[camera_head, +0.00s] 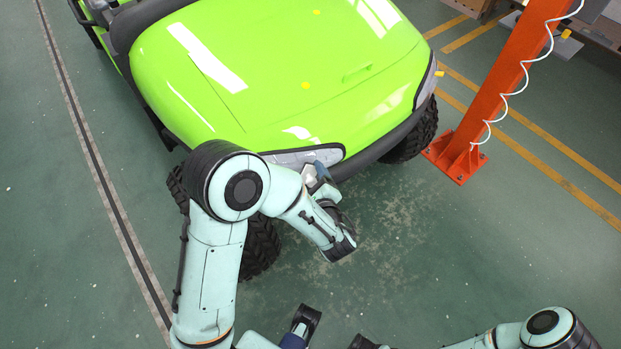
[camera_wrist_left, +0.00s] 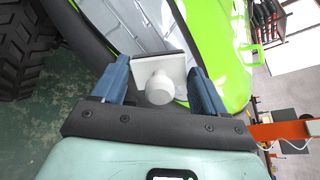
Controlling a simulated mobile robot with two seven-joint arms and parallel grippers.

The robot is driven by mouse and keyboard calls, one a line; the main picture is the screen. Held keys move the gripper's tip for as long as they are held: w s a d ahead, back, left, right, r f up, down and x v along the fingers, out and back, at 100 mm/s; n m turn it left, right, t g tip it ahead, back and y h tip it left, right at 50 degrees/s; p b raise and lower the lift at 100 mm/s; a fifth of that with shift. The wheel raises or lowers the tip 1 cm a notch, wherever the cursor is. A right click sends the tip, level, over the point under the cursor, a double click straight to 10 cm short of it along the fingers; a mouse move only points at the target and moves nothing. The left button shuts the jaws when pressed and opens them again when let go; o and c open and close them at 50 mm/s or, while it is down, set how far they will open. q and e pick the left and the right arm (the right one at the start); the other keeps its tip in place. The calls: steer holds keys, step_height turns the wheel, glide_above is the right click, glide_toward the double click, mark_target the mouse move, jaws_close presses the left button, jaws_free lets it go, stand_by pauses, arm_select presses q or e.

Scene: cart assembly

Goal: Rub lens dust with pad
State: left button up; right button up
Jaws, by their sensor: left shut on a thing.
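The pad is a flat light-grey plate with a round white knob (camera_wrist_left: 160,88), seen in the left wrist view. My left gripper (camera_head: 318,176) is shut on it, with one blue finger on each side. The lens is the clear, grey-looking headlight cover (camera_head: 329,154) at the front of the green vehicle; it also shows behind the pad in the left wrist view (camera_wrist_left: 133,22). The pad is right at the lens, but whether they touch cannot be told. My gripper and wrist cover part of the lens. No dust can be made out on it.
The green hood (camera_head: 270,70) rises behind the lens, with a dark bumper (camera_head: 385,140) and black tyres (camera_head: 412,137) below. An orange post (camera_head: 497,90) with a coiled white cable stands at the right. The green floor (camera_head: 450,250) in front is clear.

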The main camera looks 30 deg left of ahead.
mark_target(312, 185)
arm_select(q)
steer(key=shift+b+x, duration=0.5)
steer(key=shift+x, duration=0.55)
steer(key=shift+w+d+f+b, duration=0.1)
steer(key=shift+w+d+b, duration=0.25)
steer(key=shift+b, duration=0.95)
steer(key=shift+s+a, duration=0.3)
steer(key=shift+a, duration=0.2)
steer(key=shift+b+v, duration=0.3)
steer(key=shift+v, duration=2.7)
steer(key=shift+d, duration=0.15)
